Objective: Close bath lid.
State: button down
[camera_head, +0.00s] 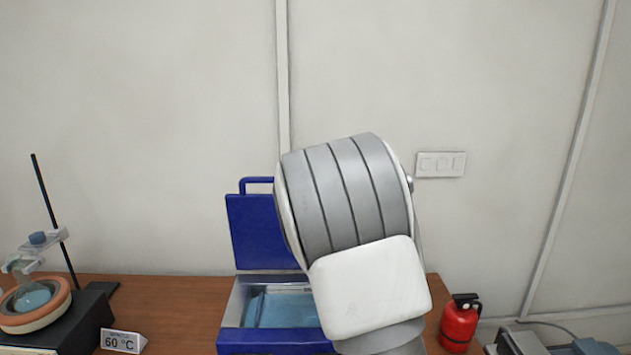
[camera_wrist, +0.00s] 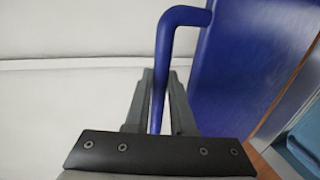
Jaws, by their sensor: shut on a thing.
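The blue bath lid (camera_head: 262,230) stands raised, upright at the back of the bath. The bath (camera_head: 237,302) is a grey and blue box with light blue water inside, on the wooden bench. The lid's blue bar handle (camera_head: 257,181) shows at its top edge in the head view. In the wrist view the handle (camera_wrist: 187,16) runs down between the two grey fingers of my gripper (camera_wrist: 158,100), which is shut on it. The lid (camera_wrist: 245,60) fills the right of the wrist view. My arm hides the right part of the lid and bath, and my gripper, in the head view.
A heating mantle with a flask (camera_head: 35,303) and a stand (camera_head: 52,215) are at the left, with a 60 °C sign (camera_head: 122,341) nearby. The wall is close behind the lid.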

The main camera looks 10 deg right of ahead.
jog(key=shift+w+r, duration=0.1)
jog(key=shift+r, duration=0.5)
jog(key=s, duration=0.3)
jog(key=s+a+f+b, duration=0.1)
jog(key=s, duration=0.1)
jog(key=shift+s+f, duration=0.1)
jog(key=shift+a, duration=0.1)
jog(key=s, duration=0.1)
jog(key=s+f, duration=0.1)
jog(key=s, duration=0.1)
jog(key=s+a+f, duration=0.1)
jog(key=s, duration=0.1)
jog(key=shift+p, duration=0.4)
